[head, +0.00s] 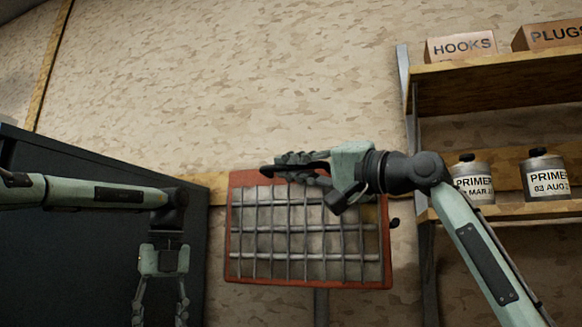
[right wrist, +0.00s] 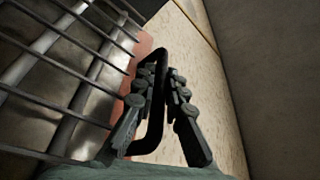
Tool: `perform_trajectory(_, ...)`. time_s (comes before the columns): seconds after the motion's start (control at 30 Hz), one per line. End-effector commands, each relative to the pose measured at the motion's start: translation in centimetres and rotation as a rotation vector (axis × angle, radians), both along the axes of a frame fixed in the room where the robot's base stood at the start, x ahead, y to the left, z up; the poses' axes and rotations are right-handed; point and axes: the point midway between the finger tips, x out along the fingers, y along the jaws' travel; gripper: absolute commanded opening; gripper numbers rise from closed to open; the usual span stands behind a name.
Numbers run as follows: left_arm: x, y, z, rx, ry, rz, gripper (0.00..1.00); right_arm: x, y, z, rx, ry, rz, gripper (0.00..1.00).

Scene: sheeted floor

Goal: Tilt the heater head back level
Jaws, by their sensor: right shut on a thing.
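The heater head (head: 297,240) is a flat box with a red-orange rim and a dark wire grille over pale tubes, on a post (head: 321,308). In the head view its lower edge slopes slightly down to the right. Its grille and rim also show in the right wrist view (right wrist: 60,72). My right gripper (head: 280,167) is at its top edge, shut on a black loop handle (right wrist: 154,142). The handle passes between the fingers in the right wrist view. My left gripper (head: 161,304) hangs empty to the left of the heater, fingers apart and pointing down.
A dark panel or cabinet (head: 70,250) stands at the left behind my left arm. At the right, a wooden shelf (head: 480,75) holds boxes marked HOOKS (head: 461,46) and PLUGS (head: 549,35), with two primer cans (head: 473,180) below. The wall above the heater is clear.

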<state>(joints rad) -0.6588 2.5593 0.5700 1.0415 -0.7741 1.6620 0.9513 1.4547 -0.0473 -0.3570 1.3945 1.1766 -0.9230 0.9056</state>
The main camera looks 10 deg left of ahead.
Motion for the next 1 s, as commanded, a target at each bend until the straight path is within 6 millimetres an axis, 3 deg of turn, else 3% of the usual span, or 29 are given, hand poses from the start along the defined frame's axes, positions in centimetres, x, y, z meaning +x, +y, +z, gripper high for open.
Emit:
perform_trajectory(0.03,0.0,0.0,0.0,0.0,0.0,0.0,0.49,0.1,-0.2,0.3,0.007,-0.003,-0.004,0.0)
perform_trajectory(0.07,0.0,0.0,0.0,0.0,0.0,0.0,0.49,0.1,-0.2,0.3,0.007,-0.003,-0.004,0.15)
perform_trajectory(0.2,0.0,0.0,0.0,0.0,0.0,0.0,0.49,0.0,-0.1,0.3,0.005,-0.004,-0.003,0.32)
perform_trajectory(0.57,0.0,0.0,0.0,0.0,0.0,0.0,0.49,-0.1,-0.5,0.1,0.004,-0.003,-0.002,0.33)
perform_trajectory(1.0,0.0,0.0,0.0,0.0,0.0,0.0,0.49,-3.3,-8.0,-1.7,0.004,-0.005,-0.006,0.33)
